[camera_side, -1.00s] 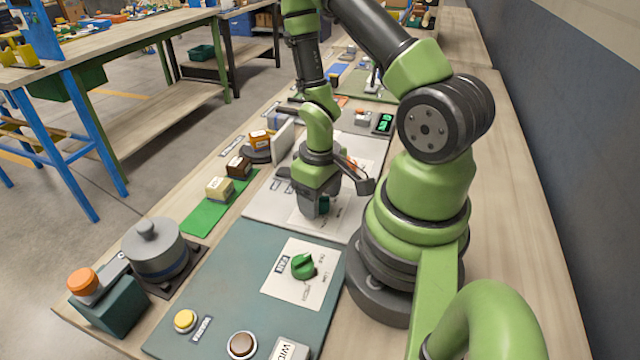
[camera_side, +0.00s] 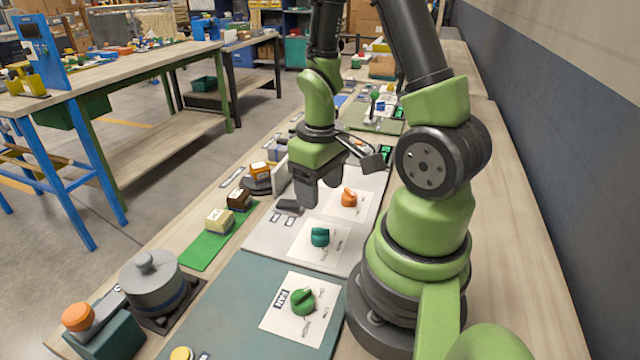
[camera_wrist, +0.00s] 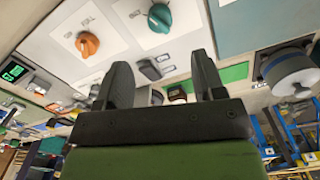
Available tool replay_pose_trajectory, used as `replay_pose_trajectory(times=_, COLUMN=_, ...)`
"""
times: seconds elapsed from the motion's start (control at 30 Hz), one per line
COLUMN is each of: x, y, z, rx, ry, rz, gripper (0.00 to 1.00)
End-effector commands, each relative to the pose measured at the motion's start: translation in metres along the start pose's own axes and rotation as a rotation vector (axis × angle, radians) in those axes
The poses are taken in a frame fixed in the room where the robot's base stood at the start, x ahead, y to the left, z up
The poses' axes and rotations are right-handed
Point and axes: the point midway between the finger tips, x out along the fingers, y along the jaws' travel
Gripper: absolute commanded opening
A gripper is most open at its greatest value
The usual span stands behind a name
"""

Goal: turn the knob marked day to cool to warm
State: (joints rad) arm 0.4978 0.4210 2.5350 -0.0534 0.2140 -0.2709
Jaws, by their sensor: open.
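A teal knob (camera_side: 319,237) sits on a white card on the pale panel in the side view; it also shows in the wrist view (camera_wrist: 160,18). An orange knob (camera_side: 349,197) is on another card behind it, also in the wrist view (camera_wrist: 87,44). A green knob (camera_side: 302,301) is on the nearer teal panel, its card label reading like FAN. I cannot read which knob is marked day, nor the pointer settings. My gripper (camera_side: 307,198) hangs above the pale panel, clear of the knobs; in the wrist view its fingers (camera_wrist: 163,80) are apart and empty.
A lidded grey pot (camera_side: 153,285) and an orange-topped block (camera_side: 79,318) stand at the near left. Several small blocks line the left edge near a green mat (camera_side: 206,246). A green-lit display (camera_wrist: 14,71) is beyond the orange knob. The wall is on the right.

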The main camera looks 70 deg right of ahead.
Motion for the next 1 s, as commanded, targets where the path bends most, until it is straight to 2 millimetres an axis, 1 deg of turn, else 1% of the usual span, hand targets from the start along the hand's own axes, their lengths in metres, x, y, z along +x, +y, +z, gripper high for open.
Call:
replay_pose_trajectory(times=0.23, x=0.0, y=0.0, z=0.0, rx=-0.017, ry=0.0, rz=0.0, gripper=0.63)
replay_pose_trajectory(times=0.27, x=0.0, y=0.0, z=0.0, rx=-0.041, ry=0.0, rz=0.0, gripper=0.63)
replay_pose_trajectory(times=0.5, x=0.0, y=0.0, z=0.0, rx=-0.387, ry=-0.001, rz=0.0, gripper=0.63)
replay_pose_trajectory(times=0.63, x=0.005, y=0.0, z=0.001, rx=-0.453, ry=-0.004, rz=-0.002, gripper=0.63)
replay_pose_trajectory(times=0.77, x=0.017, y=-0.001, z=0.001, rx=-0.455, ry=-0.007, rz=-0.003, gripper=0.63)
replay_pose_trajectory(times=1.0, x=0.051, y=-0.001, z=0.002, rx=-0.452, ry=-0.009, rz=-0.005, gripper=0.63)
